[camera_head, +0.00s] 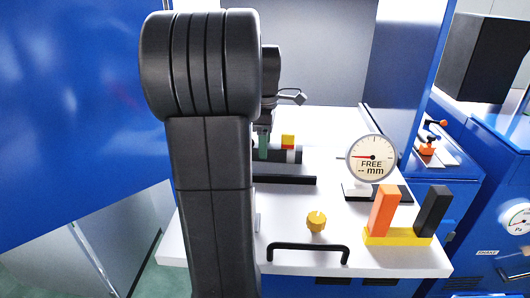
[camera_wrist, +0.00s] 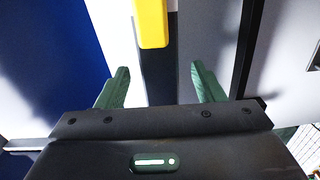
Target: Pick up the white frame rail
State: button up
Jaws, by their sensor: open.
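My gripper (camera_wrist: 159,72) is open in the wrist view, its two green fingers spread wide with nothing held between them. A dark bar with a yellow piece (camera_wrist: 152,24) at its far end lies beyond the gap between the fingers. In the head view my gripper (camera_head: 263,142) is small and partly hidden behind my arm, close to a dark round bar (camera_head: 290,155) with a yellow and red block (camera_head: 288,141) by it. I cannot make out a white frame rail for certain in either view. My arm hides part of the worktop.
Blue panels (camera_head: 70,110) stand at left and right.

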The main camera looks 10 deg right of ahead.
jog(key=shift+f, duration=0.95)
jog(key=shift+c, duration=0.2)
grip_shut()
jog(key=shift+r, duration=0.2)
notch_tip(320, 180, up, 10)
jog(key=shift+f, duration=0.1)
